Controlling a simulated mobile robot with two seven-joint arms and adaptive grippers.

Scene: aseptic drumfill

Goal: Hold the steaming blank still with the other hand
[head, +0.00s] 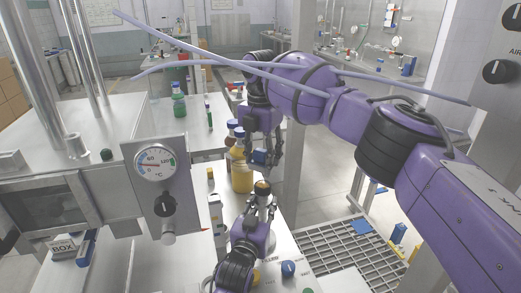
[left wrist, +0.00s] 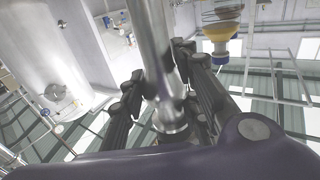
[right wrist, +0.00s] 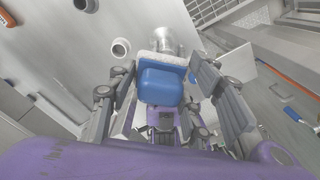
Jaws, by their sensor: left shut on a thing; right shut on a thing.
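My left gripper (head: 263,203) is low in the middle of the head view. It is shut on a bright metal cylinder, which I take as the steaming blank (left wrist: 154,50); in the left wrist view it stands between the fingers (left wrist: 165,105). My right gripper (head: 264,160) is just above the left one. It is shut on a blue block with a pale, rough pad (right wrist: 162,84), seen between the fingers (right wrist: 168,95) in the right wrist view. A metal cylinder end shows just beyond the pad; whether they touch is unclear.
A steel cabinet with a temperature dial (head: 155,163) stands at the left. Bottles, including a yellow one (head: 242,178), stand on the bench close behind my grippers. A floor grating (head: 345,250) lies at the lower right. A box (head: 65,246) sits at the lower left.

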